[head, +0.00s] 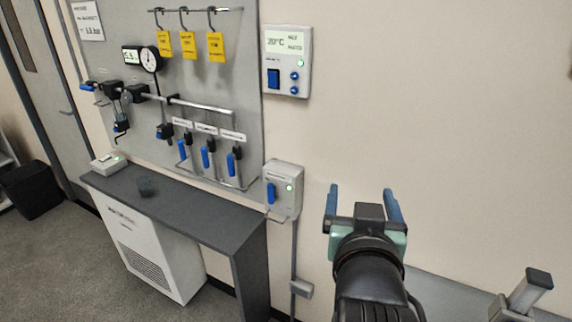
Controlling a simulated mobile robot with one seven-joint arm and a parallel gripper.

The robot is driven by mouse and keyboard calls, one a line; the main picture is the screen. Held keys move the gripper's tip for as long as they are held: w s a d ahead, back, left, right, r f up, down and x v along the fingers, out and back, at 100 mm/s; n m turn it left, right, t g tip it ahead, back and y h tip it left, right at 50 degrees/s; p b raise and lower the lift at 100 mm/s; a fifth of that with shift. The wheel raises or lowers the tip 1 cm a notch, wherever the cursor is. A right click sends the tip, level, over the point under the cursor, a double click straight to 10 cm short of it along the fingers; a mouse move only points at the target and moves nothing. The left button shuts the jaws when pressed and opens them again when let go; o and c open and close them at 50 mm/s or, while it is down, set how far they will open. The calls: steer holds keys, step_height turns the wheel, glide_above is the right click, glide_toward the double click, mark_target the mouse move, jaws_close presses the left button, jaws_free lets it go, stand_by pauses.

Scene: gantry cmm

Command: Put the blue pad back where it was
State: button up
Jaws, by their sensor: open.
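No other loose blue pad shows. My gripper (361,190) is at the lower right, in front of the bare wall. Its two blue fingers are spread apart with nothing between them.
A grey wall panel (215,85) carries a gauge (150,59), yellow tags (189,45) and blue-handled valves (207,157). A wall box (284,190) with a blue lever is left of my gripper. A white cabinet (150,250) stands under the bench.

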steer(key=s+a+r+n+t+y, duration=0.1)
steer(key=a+r+t, duration=0.25)
steer(key=r, duration=0.45)
steer(key=s+a+r+t, duration=0.15)
steer(key=a+r, duration=0.25)
steer(key=r, duration=0.5)
steer(key=s+a+r+n+t+y, duration=0.1)
steer(key=s+a+r+t, duration=0.2)
steer(key=s+r, duration=0.2)
steer(key=s+a+r+t+y, duration=0.1)
steer(key=s+a+r+t, duration=0.2)
steer(key=r, duration=0.6)
steer(key=shift+s+n+t+y, duration=0.4)
steer(key=shift+s+t, duration=0.1)
steer(key=shift+s, duration=0.5)
